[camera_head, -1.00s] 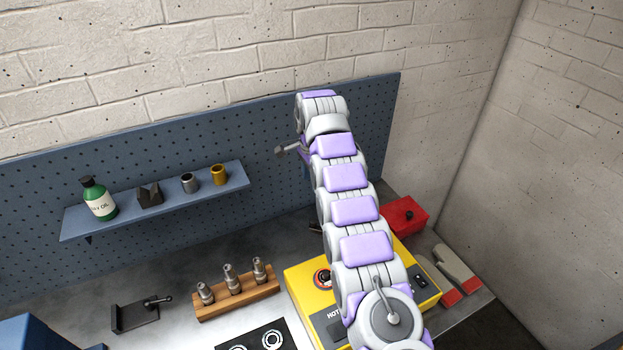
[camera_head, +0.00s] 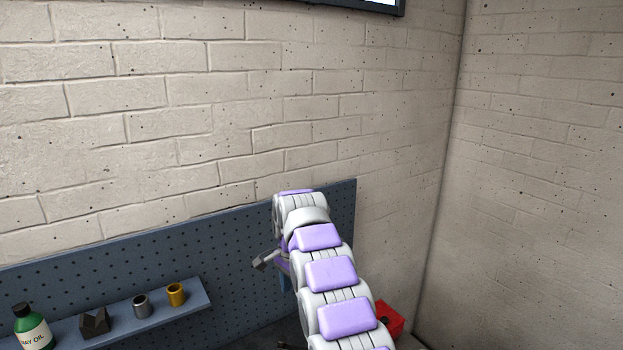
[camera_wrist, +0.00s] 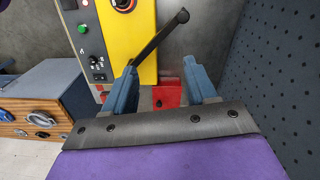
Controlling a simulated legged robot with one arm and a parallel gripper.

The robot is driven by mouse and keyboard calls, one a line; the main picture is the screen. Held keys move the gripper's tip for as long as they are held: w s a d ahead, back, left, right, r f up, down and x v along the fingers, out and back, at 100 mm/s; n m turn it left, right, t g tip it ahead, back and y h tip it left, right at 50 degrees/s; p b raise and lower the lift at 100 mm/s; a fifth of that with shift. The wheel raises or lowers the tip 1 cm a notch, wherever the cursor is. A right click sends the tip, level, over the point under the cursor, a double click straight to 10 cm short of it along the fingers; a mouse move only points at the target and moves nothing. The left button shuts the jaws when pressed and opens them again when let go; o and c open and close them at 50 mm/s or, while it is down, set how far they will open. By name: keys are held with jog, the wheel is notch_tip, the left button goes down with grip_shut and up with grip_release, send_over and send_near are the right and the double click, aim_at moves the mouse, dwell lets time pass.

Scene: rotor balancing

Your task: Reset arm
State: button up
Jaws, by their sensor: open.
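My arm rises from the bottom of the head view in front of the blue pegboard (camera_head: 230,245), and its segments hide most of my gripper there. In the wrist view my gripper (camera_wrist: 160,85) is open, its two blue fingers apart with nothing held between them. Beyond the fingertips lie a red box (camera_wrist: 167,92) and the edge of a yellow machine (camera_wrist: 120,30). A dark bar (camera_wrist: 160,38) slants across the picture beyond the left finger; I cannot tell whether it touches that finger.
A blue shelf (camera_head: 205,308) on the pegboard holds a green bottle (camera_head: 30,325), a dark block (camera_head: 95,321), a grey cup (camera_head: 141,304) and a yellow cup (camera_head: 176,293). A blue unit with a wooden front (camera_wrist: 45,117) shows at left in the wrist view. Brick walls close the corner.

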jog(key=s+d+r+n+b, duration=0.1)
jog(key=s+d+n+b, duration=0.15)
jog(key=s+d, duration=0.55)
jog(key=s+d+r+n+b, duration=0.25)
jog(key=s+d, duration=0.25)
jog(key=s, duration=0.7)
jog(key=s+d+f+n+b, duration=0.1)
jog(key=s+f, duration=0.3)
jog(key=s, duration=0.6)
jog(key=s+d+f+n+g+b, duration=0.1)
jog(key=s+d+f+b, duration=0.2)
jog(key=s, duration=0.6)
jog(key=s+d+f+n+b, duration=0.2)
jog(key=s+f, duration=0.4)
jog(key=s, duration=0.4)
jog(key=shift+s+f, duration=0.2)
jog(key=shift+s, duration=0.1)
